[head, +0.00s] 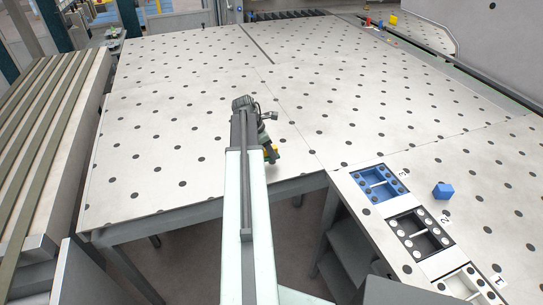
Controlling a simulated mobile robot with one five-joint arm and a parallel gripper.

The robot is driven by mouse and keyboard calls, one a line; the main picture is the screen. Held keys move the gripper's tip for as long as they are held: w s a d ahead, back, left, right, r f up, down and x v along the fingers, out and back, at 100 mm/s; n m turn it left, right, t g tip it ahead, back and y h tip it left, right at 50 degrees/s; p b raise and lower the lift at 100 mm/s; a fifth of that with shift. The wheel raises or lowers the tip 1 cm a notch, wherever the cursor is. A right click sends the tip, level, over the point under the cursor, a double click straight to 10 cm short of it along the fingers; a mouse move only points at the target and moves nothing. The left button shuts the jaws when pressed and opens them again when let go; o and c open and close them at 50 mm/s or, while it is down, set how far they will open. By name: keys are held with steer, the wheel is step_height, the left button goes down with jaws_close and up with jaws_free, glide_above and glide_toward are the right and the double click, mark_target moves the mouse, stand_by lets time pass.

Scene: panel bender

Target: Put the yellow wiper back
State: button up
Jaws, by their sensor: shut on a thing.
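My gripper (270,150) is over the perforated white table, just right of my arm near the table's front edge. My arm hides most of it.
At right stand a blue holder (363,176) by mark 3, a black one (400,226) by 2 and a white one (452,285) by 1. A blue block (443,190) lies beside them. Small red (367,21) and yellow (393,19) items stand far back. The table's middle is clear.

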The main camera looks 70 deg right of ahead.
steer(key=shift+w+d, duration=0.1)
steer(key=shift+d, duration=0.65)
steer(key=f+b, duration=0.4)
steer(key=shift+d, duration=0.3)
steer(key=o, duration=1.3)
steer(key=shift+r, duration=0.1)
steer(key=p+v, duration=1.1)
steer(key=shift+r, duration=0.4)
steer(key=shift+w+a+r+p, duration=0.15)
steer(key=shift+a+r+p, duration=0.05)
steer(key=shift+p, duration=0.1)
